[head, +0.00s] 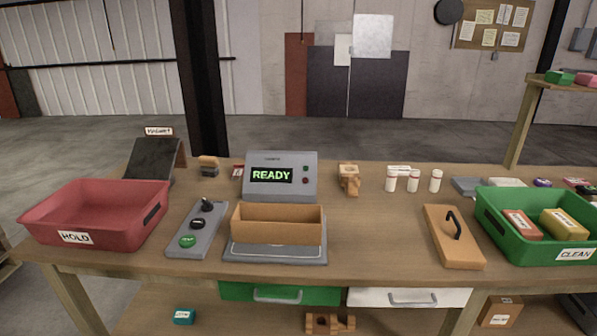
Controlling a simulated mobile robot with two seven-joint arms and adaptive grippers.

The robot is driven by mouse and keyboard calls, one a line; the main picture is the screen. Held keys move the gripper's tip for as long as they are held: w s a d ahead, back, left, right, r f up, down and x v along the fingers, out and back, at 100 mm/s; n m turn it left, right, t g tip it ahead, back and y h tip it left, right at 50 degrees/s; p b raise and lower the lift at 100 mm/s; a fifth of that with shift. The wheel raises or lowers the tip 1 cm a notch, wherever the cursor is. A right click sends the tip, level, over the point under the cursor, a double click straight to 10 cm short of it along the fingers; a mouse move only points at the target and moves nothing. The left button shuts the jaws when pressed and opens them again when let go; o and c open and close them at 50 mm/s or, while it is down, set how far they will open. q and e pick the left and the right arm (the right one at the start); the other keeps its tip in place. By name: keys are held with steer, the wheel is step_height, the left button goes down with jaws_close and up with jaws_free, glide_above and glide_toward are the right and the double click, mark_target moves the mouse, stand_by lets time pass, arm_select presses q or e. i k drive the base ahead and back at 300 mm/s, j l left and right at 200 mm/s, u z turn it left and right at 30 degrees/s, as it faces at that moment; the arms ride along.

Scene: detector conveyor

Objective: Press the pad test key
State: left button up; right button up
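A grey control box (198,230) lies on the table left of the middle. It carries a green button (188,241) at the near end, a black button (198,223) in the middle and a dark knob or lever (207,205) at the far end. Their labels are too small to read, so I cannot tell which is the pad test key. Behind a grey pad (275,252) stands a grey detector unit (306,160) whose screen (271,175) reads READY. Neither gripper is in view.
An open tan box (276,229) rests on the pad. A red HOLD bin (70,216) stands left, a green CLEAN bin (510,240) with packages right. A wooden lid (452,250) with a black handle and white bottles (414,181) are between. Table around the lid's left is clear.

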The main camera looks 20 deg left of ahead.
mark_target(188, 241)
steer(key=u, duration=1.3)
